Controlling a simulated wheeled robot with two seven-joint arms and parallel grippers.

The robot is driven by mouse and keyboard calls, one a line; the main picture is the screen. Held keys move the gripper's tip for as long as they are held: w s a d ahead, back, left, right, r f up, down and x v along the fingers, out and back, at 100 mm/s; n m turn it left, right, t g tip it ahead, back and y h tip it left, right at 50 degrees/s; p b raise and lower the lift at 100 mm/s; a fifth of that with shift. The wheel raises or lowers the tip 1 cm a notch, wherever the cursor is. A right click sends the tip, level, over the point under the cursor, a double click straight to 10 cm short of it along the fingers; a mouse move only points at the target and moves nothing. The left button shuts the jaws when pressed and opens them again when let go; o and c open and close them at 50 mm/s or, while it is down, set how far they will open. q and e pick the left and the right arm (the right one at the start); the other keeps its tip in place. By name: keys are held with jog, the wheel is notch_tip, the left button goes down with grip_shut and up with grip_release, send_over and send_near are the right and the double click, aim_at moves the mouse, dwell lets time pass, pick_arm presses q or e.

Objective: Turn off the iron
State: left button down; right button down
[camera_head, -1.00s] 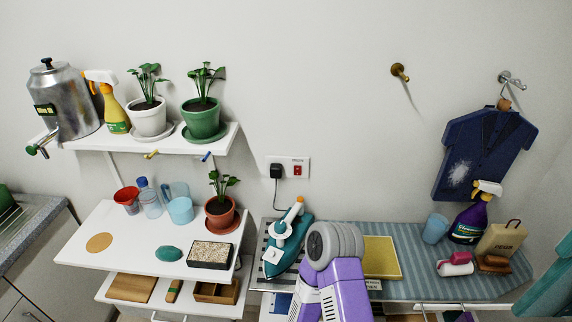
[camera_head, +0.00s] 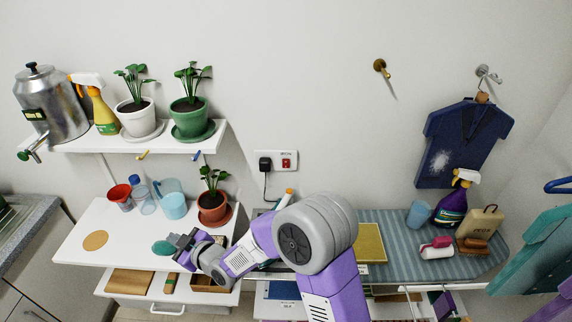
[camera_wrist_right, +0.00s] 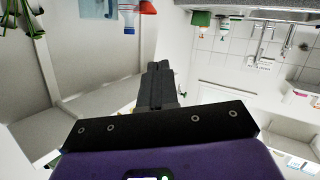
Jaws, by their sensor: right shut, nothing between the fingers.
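The iron (camera_head: 289,191) is mostly hidden behind my right arm in the head view; only its orange-tipped handle end shows clearly. Its dark plug (camera_head: 265,164) sits in the white wall socket plate (camera_head: 276,154), with a cord running down. A red switch (camera_head: 287,163) is on the right part of that plate. My right gripper (camera_head: 174,240) is shut and empty, over the white table to the left of the iron and below the socket. Its closed dark fingers (camera_wrist_right: 158,82) also show in the wrist view. My left gripper is not in view.
A potted plant (camera_head: 212,203) stands at the table's right, near the gripper. A blue mug (camera_head: 175,206) and red cup (camera_head: 120,196) stand behind. The shelf (camera_head: 130,146) with plants is above. The wall before the socket is clear.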

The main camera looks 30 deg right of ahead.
aim_at(287, 162)
jog(key=a+r+n+t+y, duration=0.2)
jog(key=a+r+n+y, duration=0.15)
jog(key=r, duration=0.85)
jog(key=d+f+h+b, duration=0.1)
jog(key=d+f+h, duration=0.3)
jog(key=d, duration=0.6)
jog(key=d+f+m+t+h+b, duration=0.1)
jog(key=d+f+h, duration=0.3)
jog(key=d+h, duration=0.3)
jog(key=d+f+m+t+h+b, duration=0.1)
jog(key=d+f+h, duration=0.3)
jog(key=d, duration=0.9)
jog(key=shift+w+d+f+h, duration=0.2)
jog(key=shift+d+h, duration=0.2)
jog(key=shift+h, duration=0.55)
jog(key=s+d+h, duration=0.1)
jog(key=d+n+h, duration=0.1)
jog(key=d, duration=0.1)
jog(key=s+d+g+h+b, duration=0.1)
jog(key=d, duration=0.1)
jog(key=shift+s+d+f+n+h, duration=0.15)
jog(key=shift+s+f+n+h, duration=0.15)
jog(key=shift+f+n, duration=0.1)
jog(key=shift+d, duration=0.1)
jog(key=x, duration=1.4)
